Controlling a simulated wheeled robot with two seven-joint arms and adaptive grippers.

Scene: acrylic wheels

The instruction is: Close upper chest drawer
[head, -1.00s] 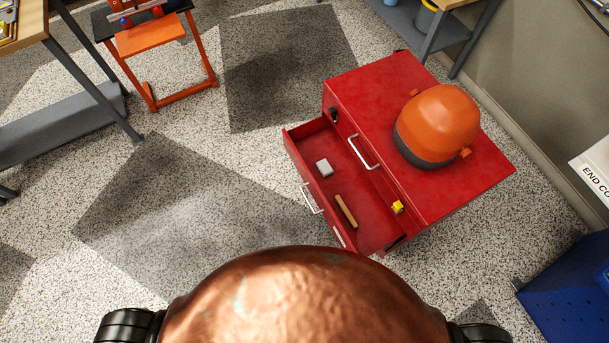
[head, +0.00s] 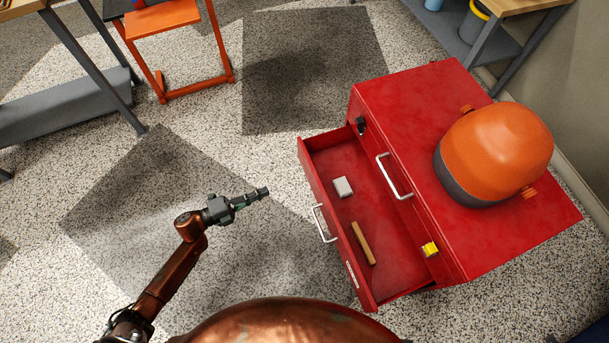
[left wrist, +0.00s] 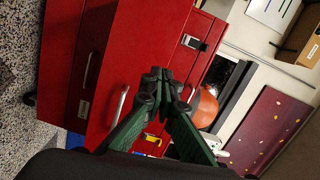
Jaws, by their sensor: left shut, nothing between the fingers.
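The red chest (head: 425,115) stands at the right in the head view. One drawer (head: 388,245) is pulled out towards the lower left, with its metal handle (head: 323,223) on its front. A second handle (head: 393,177) is on the chest body above it. My left gripper (head: 262,193) is shut and empty, left of the drawer front and apart from its handle. In the left wrist view, the shut fingers (left wrist: 165,88) point at the red chest (left wrist: 150,40) and hide part of it. My right gripper is not in view.
The drawer holds a light block (head: 343,187) and a wooden stick (head: 363,243); a yellow object (head: 430,249) shows near the chest. An orange-and-grey rounded object (head: 498,150) sits on the chest. An orange stand (head: 165,22) is at the back. Floor left of the drawer is clear.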

